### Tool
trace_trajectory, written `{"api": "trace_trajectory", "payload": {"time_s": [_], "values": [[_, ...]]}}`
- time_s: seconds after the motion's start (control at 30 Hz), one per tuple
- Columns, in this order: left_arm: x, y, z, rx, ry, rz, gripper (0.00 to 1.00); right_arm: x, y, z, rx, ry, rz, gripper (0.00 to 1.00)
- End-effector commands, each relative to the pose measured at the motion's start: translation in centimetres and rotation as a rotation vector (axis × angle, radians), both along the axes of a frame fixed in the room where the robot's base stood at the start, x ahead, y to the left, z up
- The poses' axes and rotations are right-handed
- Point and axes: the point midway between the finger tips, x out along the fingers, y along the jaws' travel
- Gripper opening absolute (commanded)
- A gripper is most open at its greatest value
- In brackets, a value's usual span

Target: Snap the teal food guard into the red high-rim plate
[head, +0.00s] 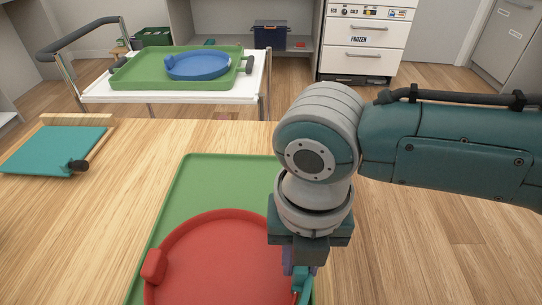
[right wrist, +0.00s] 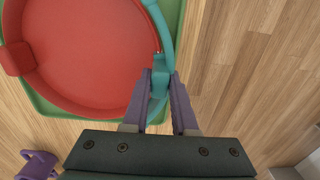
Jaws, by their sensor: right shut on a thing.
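The red high-rim plate (head: 215,265) lies flat on a green tray, with a raised block on its left rim; it also shows in the right wrist view (right wrist: 80,60). The teal food guard (right wrist: 161,70) is a curved strip along the plate's right rim; in the head view only a bit of it (head: 301,284) shows below my gripper. I cannot tell whether it is seated in the rim. My right gripper (right wrist: 160,80) points down and is shut on the guard.
The green tray (head: 215,180) lies on a wooden counter. Behind, a white cart (head: 180,96) bears a green tray (head: 135,78) with a blue plate (head: 198,66).

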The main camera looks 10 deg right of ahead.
Motion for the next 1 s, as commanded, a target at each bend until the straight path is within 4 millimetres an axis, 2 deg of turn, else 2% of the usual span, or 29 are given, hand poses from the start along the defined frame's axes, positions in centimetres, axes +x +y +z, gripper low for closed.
{"api": "trace_trajectory", "payload": {"time_s": [0.03,0.07,0.33,0.67,0.77,1.0], "values": [[0.0,0.0,0.0,-0.001,0.000,0.001,0.50,0.0,0.0,-0.1,-0.001,0.000,0.000,0.00],[0.0,0.0,0.0,-0.001,0.000,0.001,0.50,0.0,0.0,-0.1,-0.001,0.000,0.000,0.29],[0.0,0.0,0.0,0.000,0.000,0.000,0.50,0.0,-0.1,0.0,-0.001,0.000,0.000,0.59],[0.0,0.2,0.2,0.007,-0.001,-0.004,0.50,0.0,-0.1,0.5,-0.001,-0.001,-0.001,0.61],[0.0,0.2,0.8,0.009,0.000,-0.005,0.50,0.1,0.0,2.0,0.000,-0.003,0.000,0.61],[0.0,0.3,2.2,0.011,-0.001,-0.007,0.50,0.1,0.0,6.9,0.000,-0.003,0.001,0.61]]}}
